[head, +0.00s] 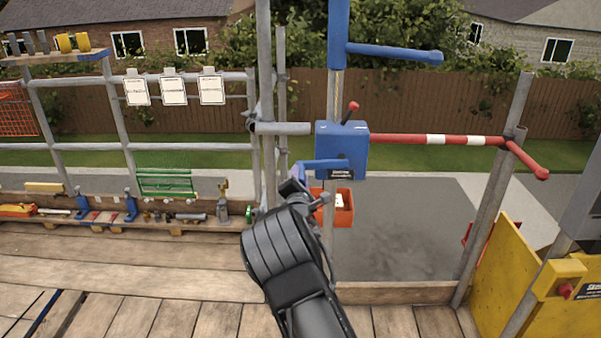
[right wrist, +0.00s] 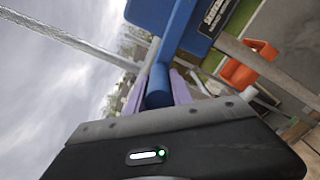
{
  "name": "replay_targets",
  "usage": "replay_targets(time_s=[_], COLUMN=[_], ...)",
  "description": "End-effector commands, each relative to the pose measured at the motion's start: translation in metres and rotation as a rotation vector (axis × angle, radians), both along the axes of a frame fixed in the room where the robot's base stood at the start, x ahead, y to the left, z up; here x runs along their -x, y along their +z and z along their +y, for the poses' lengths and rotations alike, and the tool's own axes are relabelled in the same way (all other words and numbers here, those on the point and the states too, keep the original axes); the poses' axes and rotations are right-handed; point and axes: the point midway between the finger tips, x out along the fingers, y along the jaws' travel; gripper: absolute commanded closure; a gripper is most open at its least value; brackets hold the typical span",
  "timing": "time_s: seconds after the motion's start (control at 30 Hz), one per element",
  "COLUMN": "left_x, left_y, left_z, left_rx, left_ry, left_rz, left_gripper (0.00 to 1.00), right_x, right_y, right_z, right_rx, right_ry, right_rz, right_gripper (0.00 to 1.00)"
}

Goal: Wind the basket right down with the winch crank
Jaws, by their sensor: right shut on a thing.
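The blue winch box (head: 345,140) is mounted on a scaffold pole, with a small red-knobbed lever (head: 352,107) on top. Its blue crank arm (head: 325,165) points left from the box. My right gripper (head: 300,180) is shut on the crank's handle; in the right wrist view the blue handle (right wrist: 159,88) lies between my purple fingers (right wrist: 158,92). The orange basket (head: 345,211) shows below the winch, partly hidden behind the pole and my gripper. It also shows in the right wrist view (right wrist: 247,66). My left gripper is not in view.
A red-and-white bar (head: 450,140) runs right from the winch to a scaffold post. A blue hoist arm (head: 395,52) is above. A yellow panel (head: 535,270) stands at right. Tools lie on a low plank shelf (head: 130,222) at left. Wooden boards (head: 100,250) form the floor.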

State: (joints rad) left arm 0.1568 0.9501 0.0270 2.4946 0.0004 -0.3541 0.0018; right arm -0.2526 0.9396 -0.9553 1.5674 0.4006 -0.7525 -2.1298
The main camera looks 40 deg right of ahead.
Motion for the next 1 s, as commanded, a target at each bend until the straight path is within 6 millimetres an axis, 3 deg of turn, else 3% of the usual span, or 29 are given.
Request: replay_targets(time_s=[0.03, 0.3, 0.93, 0.97, 1.0], left_x=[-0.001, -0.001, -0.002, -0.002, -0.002], left_y=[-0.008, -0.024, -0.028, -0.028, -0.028], left_z=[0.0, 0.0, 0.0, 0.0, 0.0], left_rx=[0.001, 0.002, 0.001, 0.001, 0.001], left_ry=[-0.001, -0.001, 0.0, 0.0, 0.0], left_rz=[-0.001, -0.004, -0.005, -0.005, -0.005], left_gripper=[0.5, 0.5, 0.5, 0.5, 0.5], right_x=[-0.001, 0.002, 0.005, 0.005, 0.005], right_y=[-0.012, -0.031, -0.037, -0.037, -0.037], right_z=[0.003, -0.002, -0.006, -0.006, -0.006], right_rx=[0.033, 0.162, 0.211, 0.211, 0.211], right_ry=[0.006, 0.004, 0.001, 0.001, 0.001], right_rz=[0.028, 0.126, 0.166, 0.166, 0.166], right_gripper=[1.0, 1.0, 1.0, 0.71, 0.68])
